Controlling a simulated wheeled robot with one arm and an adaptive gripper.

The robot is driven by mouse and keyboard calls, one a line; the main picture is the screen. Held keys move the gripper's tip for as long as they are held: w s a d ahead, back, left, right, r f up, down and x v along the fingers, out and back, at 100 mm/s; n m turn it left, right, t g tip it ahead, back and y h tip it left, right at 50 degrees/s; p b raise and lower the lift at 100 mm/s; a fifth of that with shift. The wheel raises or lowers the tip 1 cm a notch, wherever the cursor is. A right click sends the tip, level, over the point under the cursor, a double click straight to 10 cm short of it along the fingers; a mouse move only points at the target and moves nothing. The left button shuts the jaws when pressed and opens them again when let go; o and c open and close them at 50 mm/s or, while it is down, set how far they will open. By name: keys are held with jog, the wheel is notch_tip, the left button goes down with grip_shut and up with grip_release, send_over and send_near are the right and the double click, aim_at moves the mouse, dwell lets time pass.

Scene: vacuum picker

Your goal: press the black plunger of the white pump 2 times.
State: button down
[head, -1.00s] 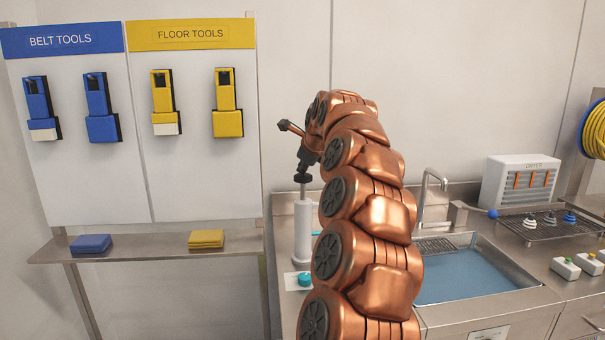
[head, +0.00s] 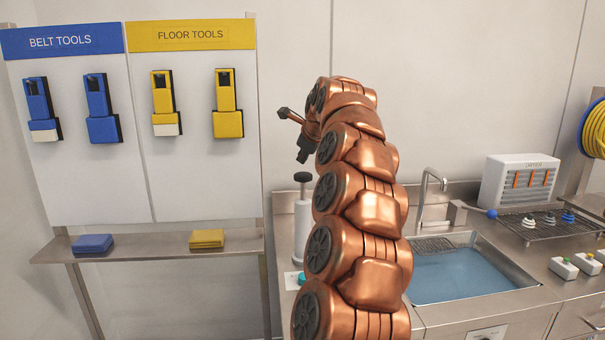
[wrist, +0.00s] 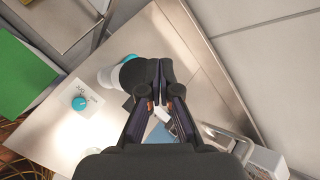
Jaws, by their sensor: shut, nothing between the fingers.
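The white pump (head: 303,222) stands upright on the steel counter, left of my arm in the head view. Its black plunger (head: 303,177) is up, with a length of pale shaft showing below the knob. My gripper (head: 302,157) is shut and empty, pointing down just above the plunger with a small gap between. In the wrist view my shut fingertips (wrist: 159,72) overlap the dark round plunger knob (wrist: 132,74) and hide part of it. The white pump body (wrist: 109,74) shows beyond it.
A teal knob (wrist: 79,103) on a white plate sits on the counter near the pump. The sink (head: 462,275) with blue water and its tap (head: 424,200) lie to the right of my arm. A tool board (head: 190,120) hangs to the left.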

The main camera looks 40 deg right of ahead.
jog(key=shift+r+p, duration=0.65)
jog(key=shift+r, duration=1.1)
dwell(0.6)
